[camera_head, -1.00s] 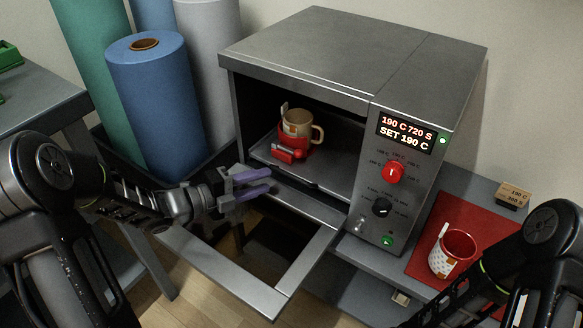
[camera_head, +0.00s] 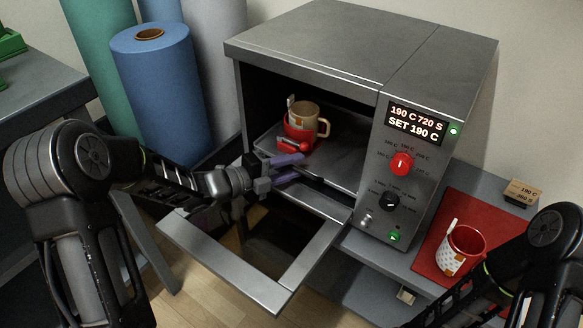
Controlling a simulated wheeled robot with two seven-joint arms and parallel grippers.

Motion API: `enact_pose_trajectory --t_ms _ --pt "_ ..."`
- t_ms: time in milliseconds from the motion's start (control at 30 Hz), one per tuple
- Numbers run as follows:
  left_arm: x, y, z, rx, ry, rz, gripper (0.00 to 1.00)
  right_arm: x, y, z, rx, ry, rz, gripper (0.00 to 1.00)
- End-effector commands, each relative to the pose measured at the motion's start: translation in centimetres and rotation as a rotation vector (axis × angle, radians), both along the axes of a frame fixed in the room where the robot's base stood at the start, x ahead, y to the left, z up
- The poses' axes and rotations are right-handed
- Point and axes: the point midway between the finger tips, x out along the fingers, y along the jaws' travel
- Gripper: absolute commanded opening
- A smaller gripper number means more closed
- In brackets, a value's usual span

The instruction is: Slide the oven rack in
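The grey oven (camera_head: 310,50) stands with its framed door (camera_head: 225,275) folded down toward me. Inside is the metal rack (camera_head: 335,170), carrying a beige mug (camera_head: 308,116) in a red press or holder (camera_head: 297,136). My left gripper (camera_head: 306,166) has two purple fingers, spread apart, at the front left edge of the rack, above the open door. Nothing clear shows between the fingers; whether they touch the rack I cannot tell. My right arm comes in at the lower right, but its gripper is out of the picture.
The oven panel has a lit display (camera_head: 416,123), a red knob (camera_head: 402,163) and a black knob (camera_head: 389,201). At right, a red-and-white mug (camera_head: 463,250) stands on a red mat (camera_head: 428,256) near a small wooden block (camera_head: 521,192). Rolls (camera_head: 160,90) stand at the left.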

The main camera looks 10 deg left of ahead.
Motion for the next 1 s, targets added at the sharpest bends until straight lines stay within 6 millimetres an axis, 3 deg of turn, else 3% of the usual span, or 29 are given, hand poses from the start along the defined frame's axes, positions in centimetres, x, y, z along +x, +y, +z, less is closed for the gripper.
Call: enact_pose_trajectory --t_ms 133,533,1000 --pt "-0.02 0.0 0.02 0.0 0.0 0.0 0.32 0.01 0.0 0.02 0.0 0.0 0.0 0.0" --pt "-0.03 0.02 0.01 0.0 0.0 0.0 0.0 0.01 0.0 0.02 0.0 0.0 0.0 0.0" --pt "-0.05 0.03 -0.02 0.001 0.001 0.0 0.0 0.01 0.0 0.02 0.0 0.0 0.0 0.0"
